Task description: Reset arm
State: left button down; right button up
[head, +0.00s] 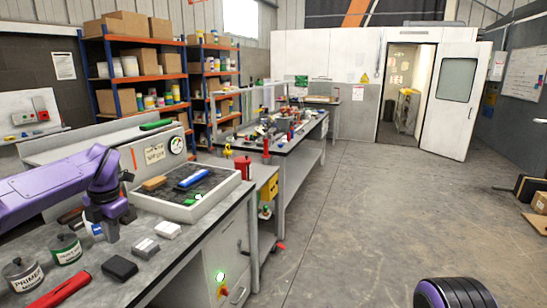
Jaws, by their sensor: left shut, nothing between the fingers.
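My left arm, purple with dark joints, comes in from the left over the near workbench (195,243). Its gripper (110,234) points down at the bench's left part, beside a small blue and white item (93,229) that it partly covers. The fingers look closed with nothing between them. Whether the fingertips touch the bench top, I cannot tell. A dark purple-ringed part of my right arm shows at the bottom right edge; the right gripper is out of view.
A shallow tray (203,211) with blue and tan items sits right of the gripper. Tins (66,248), a red tool (66,287), a black block (119,268), a grey block (146,247) and a white block (167,230) lie nearby. Floor (370,220) is clear.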

pick_arm(q)
notch_tip(320, 180, down, 14)
jog(key=m+t+y+b, duration=0.1)
jog(key=m+t+y, duration=0.2)
jog(key=m+y, duration=0.4)
jog(key=s+d+f+m+t+b, duration=0.1)
jog(key=s+d+f+m+t, duration=0.2)
jog(key=f, duration=0.4)
jog(key=s+d+f+m+t+b, duration=0.1)
jog(key=s+d+f+m, duration=0.35)
jog(key=f, duration=0.35)
jog(key=s+d+f+m+g+h+b, duration=0.1)
jog(key=s+f+m, duration=0.2)
jog(key=s, duration=0.7)
jog(key=s+f+m+g+h+b, duration=0.1)
jog(key=s+f+m+g+h, duration=0.1)
jog(key=s+f+m, duration=0.2)
jog(key=s+d+f+m+g+h, duration=0.1)
jog(key=s+f+m, duration=0.3)
jog(key=s+f, duration=0.5)
jog(key=s+h, duration=0.1)
jog(key=s, duration=0.8)
jog(key=shift+d+b, duration=0.3)
jog(key=shift+b, duration=0.1)
